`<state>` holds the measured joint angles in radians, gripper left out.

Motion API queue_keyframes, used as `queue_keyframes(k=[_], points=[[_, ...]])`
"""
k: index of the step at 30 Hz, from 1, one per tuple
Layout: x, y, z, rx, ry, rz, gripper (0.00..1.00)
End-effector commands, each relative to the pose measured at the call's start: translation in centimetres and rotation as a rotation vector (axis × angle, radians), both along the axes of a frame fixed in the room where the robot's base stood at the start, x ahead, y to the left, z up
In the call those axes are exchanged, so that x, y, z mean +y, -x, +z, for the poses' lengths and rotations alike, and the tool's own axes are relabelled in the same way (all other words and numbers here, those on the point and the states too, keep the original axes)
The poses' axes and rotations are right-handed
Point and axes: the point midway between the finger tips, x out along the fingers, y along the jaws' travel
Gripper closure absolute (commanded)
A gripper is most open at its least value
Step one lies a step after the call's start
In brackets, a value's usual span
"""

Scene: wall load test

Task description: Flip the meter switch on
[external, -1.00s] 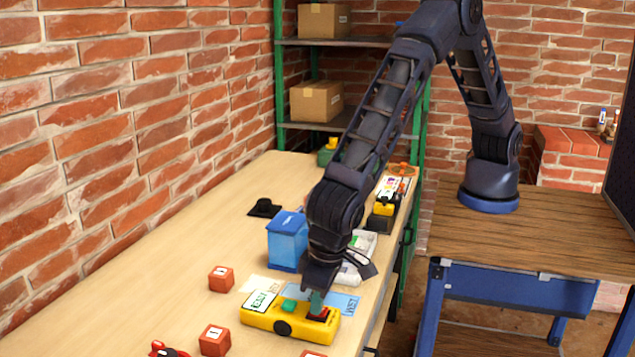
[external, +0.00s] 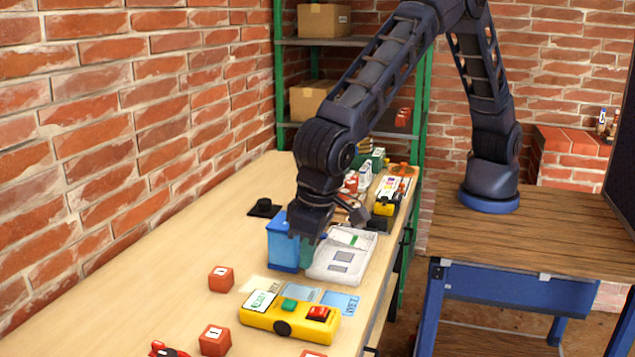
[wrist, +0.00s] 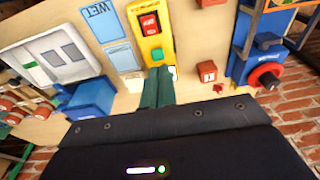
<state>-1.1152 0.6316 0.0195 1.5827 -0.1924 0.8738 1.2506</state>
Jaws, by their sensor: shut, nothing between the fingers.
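The yellow meter (external: 265,319) lies on the wooden bench, with a green button, a black round knob, a white label and a red rocker switch (external: 318,313) at its right end. The meter (wrist: 146,43) and its red switch (wrist: 149,24) also show at the top of the wrist view. I cannot tell which way the rocker is tipped. My gripper (external: 321,239) is raised behind the meter, by the blue box and white case, apart from the switch. In the wrist view its teal fingers (wrist: 158,74) are together and empty, and they overlap the meter's lower end.
A blue box (external: 284,242) and a white case (external: 342,258) stand behind the meter. Flat blue cards (external: 341,303) lie just behind it. Red numbered cubes (external: 221,279) sit to its left and front. The brick wall (external: 100,150) borders the bench.

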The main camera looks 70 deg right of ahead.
Motion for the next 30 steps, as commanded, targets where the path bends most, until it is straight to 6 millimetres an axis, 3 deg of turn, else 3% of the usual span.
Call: queue_keyframes(k=[3, 9, 26, 30], points=[[0.0, -0.4, 1.8, -0.001, -0.001, -0.001, 1.00], [0.0, -0.6, 3.3, 0.000, 0.000, -0.001, 1.00], [0.0, -0.7, 3.5, 0.000, 0.000, -0.001, 1.00], [-0.9, -1.4, 4.2, -0.001, -0.002, -0.003, 1.00]])
